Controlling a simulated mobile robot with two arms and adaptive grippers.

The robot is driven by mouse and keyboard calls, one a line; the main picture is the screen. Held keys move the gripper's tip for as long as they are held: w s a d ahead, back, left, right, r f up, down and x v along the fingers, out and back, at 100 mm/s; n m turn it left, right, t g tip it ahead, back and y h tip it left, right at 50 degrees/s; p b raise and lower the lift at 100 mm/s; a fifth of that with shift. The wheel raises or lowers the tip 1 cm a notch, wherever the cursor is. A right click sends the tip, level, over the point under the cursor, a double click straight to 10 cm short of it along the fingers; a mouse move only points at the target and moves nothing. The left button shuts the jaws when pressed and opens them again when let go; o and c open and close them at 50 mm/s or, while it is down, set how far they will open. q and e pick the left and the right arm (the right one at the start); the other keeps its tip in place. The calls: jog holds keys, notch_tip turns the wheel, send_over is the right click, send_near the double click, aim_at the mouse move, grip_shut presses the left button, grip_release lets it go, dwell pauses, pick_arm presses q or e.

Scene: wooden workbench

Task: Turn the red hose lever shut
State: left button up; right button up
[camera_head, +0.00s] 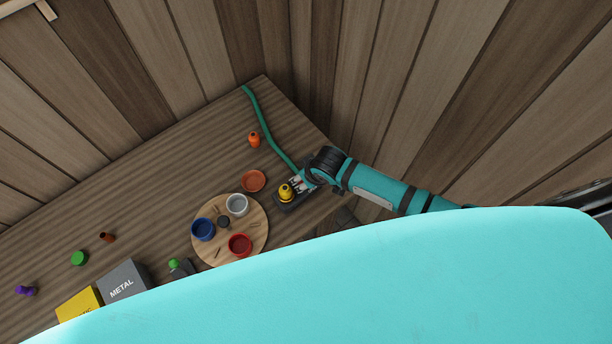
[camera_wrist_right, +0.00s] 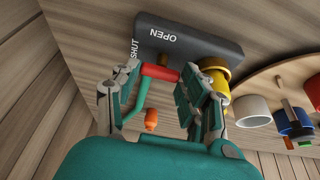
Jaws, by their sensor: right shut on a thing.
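The hose valve is a dark block (camera_wrist_right: 190,38) with the words OPEN and SHUT on its face, lying on the bench. Its red lever (camera_wrist_right: 160,72) is between the fingers of my right gripper (camera_wrist_right: 153,78), which is shut on it. The lever's end is near the SHUT lettering. A yellow fitting (camera_wrist_right: 214,78) is on the block; it also shows in the head view (camera_head: 286,191). A green hose (camera_head: 268,130) runs from the valve to the far bench corner. In the head view my right gripper (camera_head: 304,182) is at the valve; the lever is hidden there. My left gripper is not in view.
A round wooden board (camera_head: 258,215) with blue, white and red cups stands left of the valve. An orange dish (camera_head: 253,181) and an orange bottle (camera_head: 254,139) are close by. A METAL box (camera_head: 124,284) and a yellow box (camera_head: 79,304) stand at the lower left.

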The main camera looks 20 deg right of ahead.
jog(key=o, duration=1.2)
jog(key=shift+c, duration=0.2)
jog(key=v, duration=0.8)
